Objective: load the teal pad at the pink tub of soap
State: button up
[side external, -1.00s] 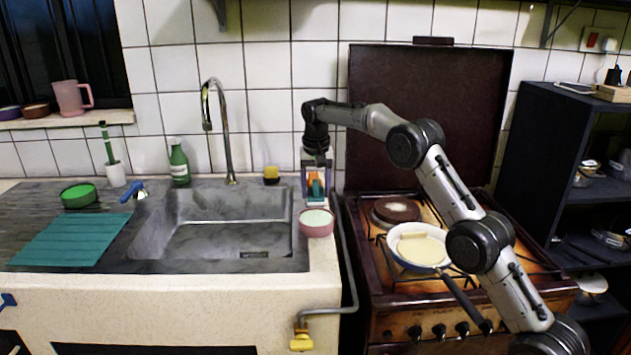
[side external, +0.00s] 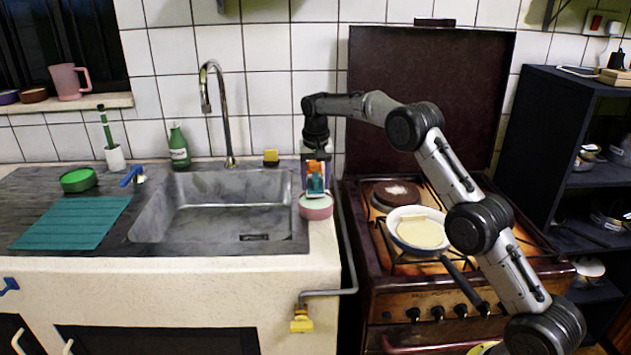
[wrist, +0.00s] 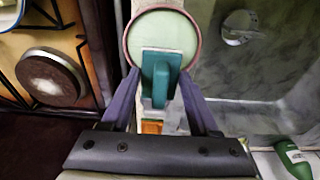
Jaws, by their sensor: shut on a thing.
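The teal pad (side external: 315,186) is held in my gripper (side external: 314,178), with an orange part showing above it. The pad hangs right at the pink tub of soap (side external: 316,211), which stands on the counter at the right of the sink. In the wrist view my gripper's fingers (wrist: 159,82) close around the teal pad (wrist: 160,72). The pad overlaps the near part of the pale green soap inside the pink tub (wrist: 126,42). The pad's lower edge looks at or very near the soap; I cannot tell whether they touch.
The sink (side external: 215,212) and tall tap lie left of the tub. A yellow sponge (side external: 271,156) is behind it. A gas pipe (side external: 349,240) and the cooker with a white pan (side external: 405,248) are to the right. A green bottle (side external: 179,148) stands behind the sink.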

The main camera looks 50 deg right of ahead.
aim_at(316, 174)
jog(key=shift+f, duration=0.9)
dwell(1.4)
jog(key=shift+r, duration=0.1)
jog(key=shift+r, duration=3.6)
